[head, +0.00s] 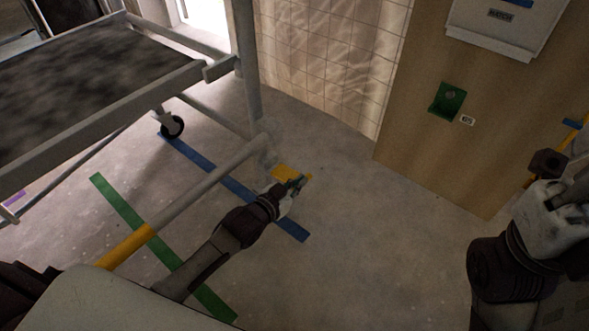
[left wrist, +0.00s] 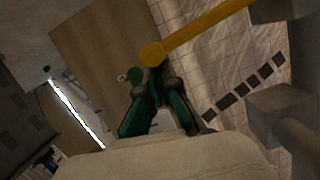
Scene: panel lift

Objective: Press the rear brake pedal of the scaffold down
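The scaffold (head: 118,92) stands at the left in the head view, with a dark deck and grey tubes. A yellow brake pedal (head: 288,172) sticks out low at its near corner post.
A caster (head: 172,126) stands under the scaffold's far side. Blue (head: 235,188) and green (head: 130,212) tape lines cross the floor. A wooden panel (head: 410,140) with a green bracket (head: 447,100) stands at the right by a tiled wall (head: 335,60). The floor between is clear.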

